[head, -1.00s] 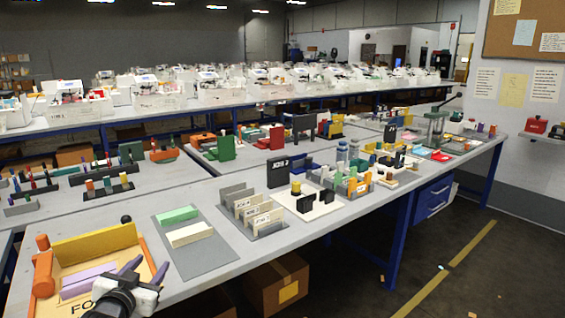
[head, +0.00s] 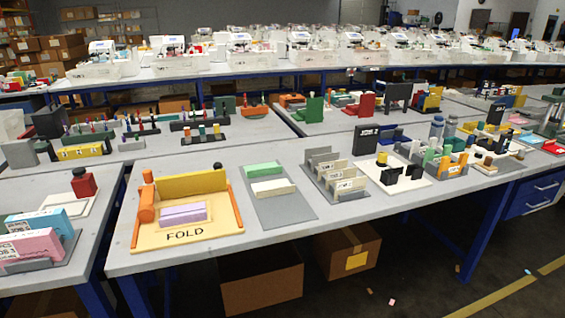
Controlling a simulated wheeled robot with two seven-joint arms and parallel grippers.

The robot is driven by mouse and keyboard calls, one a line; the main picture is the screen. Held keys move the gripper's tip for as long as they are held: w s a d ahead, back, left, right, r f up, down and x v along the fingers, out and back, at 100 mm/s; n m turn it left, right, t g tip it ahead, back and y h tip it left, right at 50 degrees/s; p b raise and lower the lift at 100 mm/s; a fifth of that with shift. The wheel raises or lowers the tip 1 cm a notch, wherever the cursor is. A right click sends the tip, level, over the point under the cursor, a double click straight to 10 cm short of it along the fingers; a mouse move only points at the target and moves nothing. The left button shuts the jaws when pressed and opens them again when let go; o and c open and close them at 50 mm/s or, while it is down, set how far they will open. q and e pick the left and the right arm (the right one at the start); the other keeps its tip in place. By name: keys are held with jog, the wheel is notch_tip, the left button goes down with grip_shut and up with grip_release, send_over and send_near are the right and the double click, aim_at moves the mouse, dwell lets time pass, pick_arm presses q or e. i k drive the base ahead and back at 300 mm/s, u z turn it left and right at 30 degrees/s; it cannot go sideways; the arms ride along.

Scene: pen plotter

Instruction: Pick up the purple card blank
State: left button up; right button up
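A purple card blank (head: 183,215) lies on the yellow tray marked FOLD (head: 208,236), near the front left of the workbench. It looks like a flat stack or block with a lighter front face. The tray has a yellow back wall (head: 190,184) and orange parts at its left and right sides. Neither of my grippers shows in the head view.
Right of the tray, a grey mat (head: 290,210) holds a green and a cream block. Beyond it stand card holders (head: 338,178). At left, another table holds pink (head: 30,245) and blue blocks. Open cardboard boxes (head: 262,285) sit under the bench.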

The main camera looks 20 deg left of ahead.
aim_at(183, 211)
jog(key=z, duration=1.95)
jog(key=k, duration=1.4)
jog(key=u, duration=2.1)
jog(key=i, duration=0.35)
jog(key=z, duration=0.1)
